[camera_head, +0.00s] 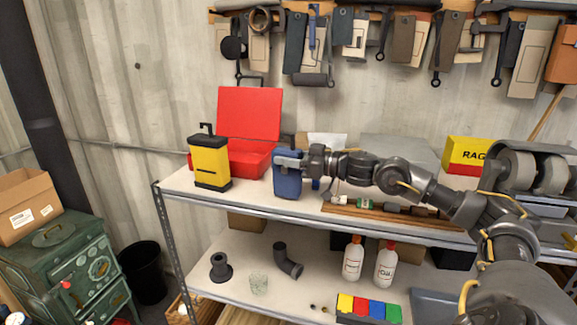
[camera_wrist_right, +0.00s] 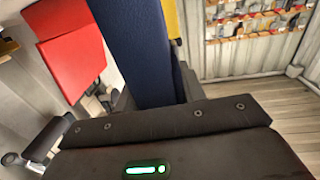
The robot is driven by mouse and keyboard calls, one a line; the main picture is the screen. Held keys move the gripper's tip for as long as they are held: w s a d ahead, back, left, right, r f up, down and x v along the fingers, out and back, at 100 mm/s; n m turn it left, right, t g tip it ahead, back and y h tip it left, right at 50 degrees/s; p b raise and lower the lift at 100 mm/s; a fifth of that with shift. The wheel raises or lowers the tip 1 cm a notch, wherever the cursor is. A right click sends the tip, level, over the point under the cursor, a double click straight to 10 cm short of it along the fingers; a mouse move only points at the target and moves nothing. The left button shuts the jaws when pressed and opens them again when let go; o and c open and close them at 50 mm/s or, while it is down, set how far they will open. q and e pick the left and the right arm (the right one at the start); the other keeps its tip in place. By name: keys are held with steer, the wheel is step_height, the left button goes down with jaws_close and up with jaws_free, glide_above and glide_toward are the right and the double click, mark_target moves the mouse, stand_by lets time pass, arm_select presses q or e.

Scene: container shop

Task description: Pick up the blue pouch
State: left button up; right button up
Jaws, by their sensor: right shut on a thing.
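The blue pouch (camera_head: 287,183) is upright at the front of the upper shelf, between the yellow case and my right arm. It also fills the top middle of the right wrist view (camera_wrist_right: 134,52). My right gripper (camera_head: 290,160) reaches in from the right and is shut on the upper part of the pouch. The fingers hide part of the pouch's top. I cannot tell whether the pouch's base touches the shelf. My left gripper is not in view.
A yellow case (camera_head: 210,163) stands just left of the pouch. An open red toolbox (camera_head: 249,113) is behind it. A wooden rack of small parts lies under my right arm. Bottles (camera_head: 353,258) and pipe pieces (camera_head: 288,262) stand on the lower shelf.

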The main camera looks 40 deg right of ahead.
steer(key=s+d+r+b, duration=0.2)
steer(key=s+r+b, duration=1)
steer(key=s, duration=0.2)
steer(key=shift+f, duration=0.1)
